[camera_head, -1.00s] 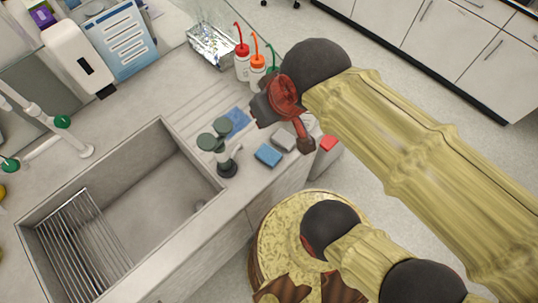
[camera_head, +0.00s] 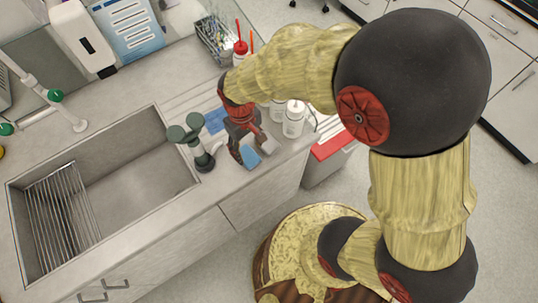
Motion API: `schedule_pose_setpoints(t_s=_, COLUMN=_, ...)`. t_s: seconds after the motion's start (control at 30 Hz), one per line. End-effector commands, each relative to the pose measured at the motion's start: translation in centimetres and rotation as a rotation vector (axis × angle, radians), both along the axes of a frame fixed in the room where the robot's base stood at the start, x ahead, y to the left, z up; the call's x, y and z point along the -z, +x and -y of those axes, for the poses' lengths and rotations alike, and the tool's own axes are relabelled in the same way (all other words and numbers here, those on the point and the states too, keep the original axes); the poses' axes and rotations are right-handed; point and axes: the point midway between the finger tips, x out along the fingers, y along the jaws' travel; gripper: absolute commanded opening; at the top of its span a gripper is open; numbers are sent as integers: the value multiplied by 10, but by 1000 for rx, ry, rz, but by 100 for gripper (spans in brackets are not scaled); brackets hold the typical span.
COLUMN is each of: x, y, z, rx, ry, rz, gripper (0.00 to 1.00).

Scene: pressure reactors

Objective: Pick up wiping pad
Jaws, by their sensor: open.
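A small blue wiping pad (camera_head: 250,157) lies on the counter to the right of the sink, near the counter's front edge. My gripper (camera_head: 250,146) is pointed down over the pad with its fingers apart. One dark finger is at the pad's left, the other at its upper right. Whether the fingertips touch the pad or hover just above it, I cannot tell. A flat blue cloth or pad (camera_head: 215,120) lies behind and left of my gripper. The grey pad seen earlier is mostly or wholly hidden by my gripper.
A sink (camera_head: 120,180) with a wire rack (camera_head: 60,215) is on the left. Green-topped black fixtures (camera_head: 200,150) stand close to my gripper's left. White bottles (camera_head: 294,120) stand at the right, and a wire basket (camera_head: 215,38) is behind. A red-topped bin (camera_head: 333,143) is beside the counter.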

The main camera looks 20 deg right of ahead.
Motion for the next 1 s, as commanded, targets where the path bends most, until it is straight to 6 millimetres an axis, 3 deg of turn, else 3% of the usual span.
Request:
schedule_pose_setpoints(t_s=0.07, x=-5, y=14, z=-5, rx=-13, ry=12, rz=36, gripper=55)
schedule_pose_setpoints(t_s=0.43, x=27, y=15, z=-4, rx=-23, ry=13, rz=38, gripper=55)
schedule_pose_setpoints(t_s=0.73, x=67, y=19, z=-5, rx=-22, ry=13, rz=38, gripper=55)
schedule_pose_setpoints(t_s=1.0, x=71, y=20, z=-5, rx=-22, ry=13, rz=40, gripper=55)
